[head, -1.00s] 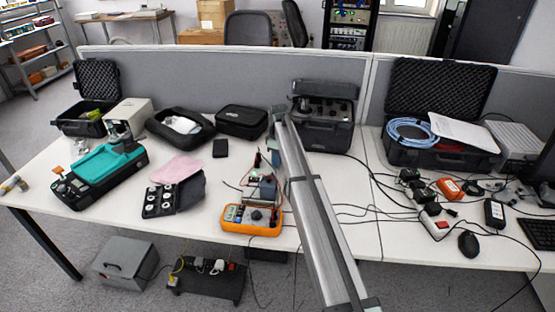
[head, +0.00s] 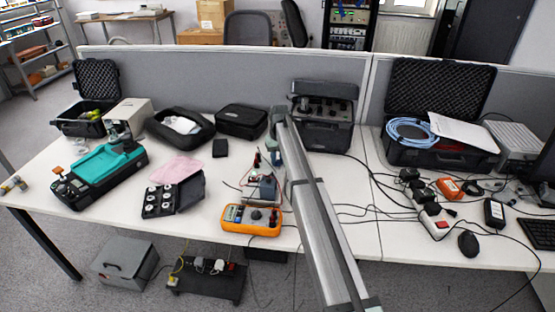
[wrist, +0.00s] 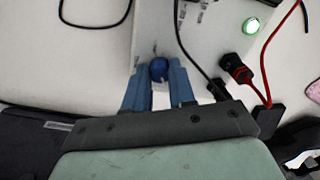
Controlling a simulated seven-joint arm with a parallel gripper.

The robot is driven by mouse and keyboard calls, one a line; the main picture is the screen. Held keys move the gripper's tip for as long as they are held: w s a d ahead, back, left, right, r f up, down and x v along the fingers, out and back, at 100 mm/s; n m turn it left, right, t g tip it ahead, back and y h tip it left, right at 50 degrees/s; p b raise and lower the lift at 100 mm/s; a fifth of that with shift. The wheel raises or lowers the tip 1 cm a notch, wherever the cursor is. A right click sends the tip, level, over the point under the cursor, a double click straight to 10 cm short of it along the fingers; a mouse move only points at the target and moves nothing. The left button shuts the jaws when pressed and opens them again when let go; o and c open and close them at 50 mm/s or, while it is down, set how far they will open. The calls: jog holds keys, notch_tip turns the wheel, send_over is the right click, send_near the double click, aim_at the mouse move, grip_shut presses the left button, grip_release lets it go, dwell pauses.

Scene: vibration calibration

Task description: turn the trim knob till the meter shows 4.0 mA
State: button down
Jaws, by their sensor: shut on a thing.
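The blue trim knob (wrist: 159,70) sits at the near edge of a pale panel (wrist: 200,40) in the wrist view. My gripper (wrist: 158,73) has its two blue fingers on either side of the knob and is shut on it. The knob's pointer or marks cannot be made out. The orange meter (head: 252,219) lies near the table's front edge in the head view, with a dark dial. Its reading is too small to tell. My arm hides much of the knob's area in the head view.
A lit green lamp (wrist: 251,26) and red and black plugs (wrist: 236,66) with leads are on the panel right of my fingers. A black case (head: 324,110) stands behind my arm. A teal device (head: 102,170) and a black weight tray (head: 160,200) lie left.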

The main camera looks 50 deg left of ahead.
aim_at(279, 161)
jog(key=m, duration=0.5)
jog(key=shift+d+m, duration=0.1)
jog(key=shift+m, duration=0.2)
dwell(0.5)
jog(key=c, duration=0.9)
grip_release()
jog(key=shift+c, duration=0.2)
jog(key=shift+r, duration=0.1)
notch_tip(279, 161, up, 14)
jog(key=shift+w+d+f, duration=0.15)
jog(key=shift+f, duration=0.1)
